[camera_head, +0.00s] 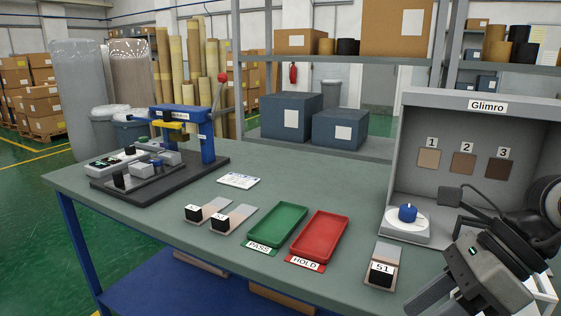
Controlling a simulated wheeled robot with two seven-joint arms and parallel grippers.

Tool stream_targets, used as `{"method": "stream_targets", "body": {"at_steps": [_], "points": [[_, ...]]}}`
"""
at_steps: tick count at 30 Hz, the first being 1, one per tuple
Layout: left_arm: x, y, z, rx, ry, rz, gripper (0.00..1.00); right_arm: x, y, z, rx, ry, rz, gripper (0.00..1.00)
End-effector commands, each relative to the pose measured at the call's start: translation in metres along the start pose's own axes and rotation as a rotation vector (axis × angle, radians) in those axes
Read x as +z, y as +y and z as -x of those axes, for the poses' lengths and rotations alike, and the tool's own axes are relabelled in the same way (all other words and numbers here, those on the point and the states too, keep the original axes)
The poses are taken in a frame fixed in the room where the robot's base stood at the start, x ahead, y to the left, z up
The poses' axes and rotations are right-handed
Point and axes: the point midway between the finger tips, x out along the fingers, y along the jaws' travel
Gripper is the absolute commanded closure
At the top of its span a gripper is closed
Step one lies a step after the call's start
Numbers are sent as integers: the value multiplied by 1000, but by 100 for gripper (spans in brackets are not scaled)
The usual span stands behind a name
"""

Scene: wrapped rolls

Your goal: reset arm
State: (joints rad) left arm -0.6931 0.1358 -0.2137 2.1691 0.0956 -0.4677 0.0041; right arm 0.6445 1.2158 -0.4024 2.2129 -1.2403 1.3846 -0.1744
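My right arm comes in from the right edge. Its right gripper (445,298) hangs over the front right of the green-grey workbench (335,185), close to the sample block labelled 51 (382,272). The gripper's fingertips run toward the bottom edge, and I cannot tell whether they are open or shut. No held object shows at it. My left arm and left gripper are not in view.
A green PASS tray (278,226) and a red HOLD tray (320,237) lie mid-bench. Two sample pieces (217,207) lie left of them. A blue press (195,135) stands at the back left. The grey Glimro booth (420,110) stands at the right, with a blue-knobbed device (407,220).

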Motion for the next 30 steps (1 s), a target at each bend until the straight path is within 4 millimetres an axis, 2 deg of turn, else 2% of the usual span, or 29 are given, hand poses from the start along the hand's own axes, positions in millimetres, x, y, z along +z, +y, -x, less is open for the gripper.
{"method": "stream_targets", "body": {"at_steps": [3, 7, 9, 11, 12, 14, 16, 17, 18, 20, 21, 23, 24, 27, 30], "points": [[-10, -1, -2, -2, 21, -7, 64, 23, 24, -25, 179, -154, -76, 57], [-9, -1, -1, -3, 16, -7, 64, 54, 49, -42, 410, -373, -237, 57], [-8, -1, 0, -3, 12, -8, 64, 73, 58, -46, 555, -520, -380, 57], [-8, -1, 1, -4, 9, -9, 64, 89, 59, -46, 692, -670, -557, 57], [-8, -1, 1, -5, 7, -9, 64, 97, 52, -46, 784, -780, -709, 57], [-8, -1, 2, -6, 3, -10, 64, 101, 32, -47, 910, -947, -985, 57], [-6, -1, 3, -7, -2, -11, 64, 88, -3, -59, 1017, -1122, -1353, 57], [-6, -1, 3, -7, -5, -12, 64, 75, -18, -68, 1047, -1186, -1523, 57], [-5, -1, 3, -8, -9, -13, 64, 54, -35, -85, 1072, -1259, -1751, 57], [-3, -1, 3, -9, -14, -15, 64, 20, -51, -111, 1081, -1329, -2047, 57], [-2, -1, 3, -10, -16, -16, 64, -3, -57, -129, 1072, -1360, -2229, 57], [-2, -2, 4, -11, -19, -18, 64, -36, -57, -156, 1048, -1383, -2479, 57], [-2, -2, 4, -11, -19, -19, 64, -56, -54, -173, -1023, 1387, 2626, 57], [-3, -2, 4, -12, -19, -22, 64, -97, -38, -207, -823, 1184, 2528, 57], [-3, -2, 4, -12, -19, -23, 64, -123, -23, -228, -703, 1053, 2456, 57]]}}
